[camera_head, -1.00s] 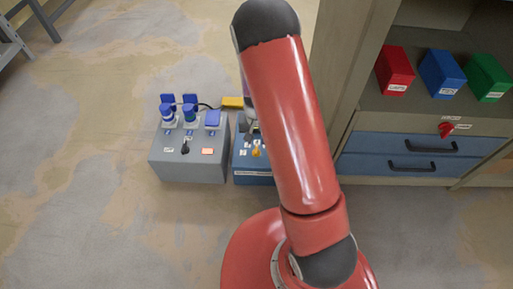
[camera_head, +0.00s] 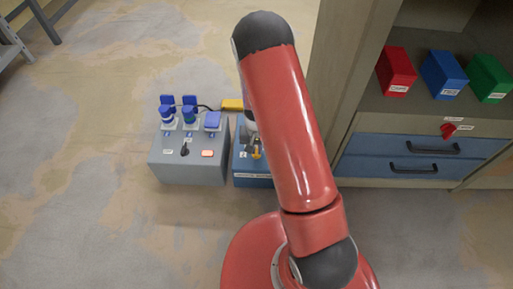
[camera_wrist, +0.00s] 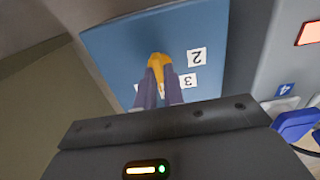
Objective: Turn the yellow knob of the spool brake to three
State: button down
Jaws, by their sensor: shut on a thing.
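The yellow knob (camera_wrist: 157,62) stands on the top face of the blue box (camera_wrist: 112,50). In the head view the knob (camera_head: 256,154) shows just left of my red arm, on the blue box (camera_head: 240,167). My gripper (camera_wrist: 159,78) is shut on the knob, one finger on each side. White labels beside the knob read 2 (camera_wrist: 197,57) and 3 (camera_wrist: 187,80). Another label at the knob's left is mostly hidden by a finger. I cannot tell which number the knob points to. My arm covers the right part of the blue box in the head view.
A grey box (camera_head: 188,172) with blue-capped sockets, a black knob (camera_head: 184,149) and a lit orange-red button (camera_head: 208,153) stands close at the left. A yellow item (camera_head: 232,104) with a black cable lies behind. A cabinet with blue drawers (camera_head: 415,147) stands at the right.

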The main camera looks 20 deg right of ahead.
jog(key=shift+n, duration=0.3)
jog(key=n+b, duration=0.1)
jog(key=n, duration=0.2)
jog(key=n+b, duration=0.1)
jog(key=n, duration=0.4)
dwell(0.3)
dwell(0.3)
jog(key=c, duration=1.5)
grip_release()
jog(key=shift+r+p, duration=0.8)
jog(key=shift+r, duration=3.15)
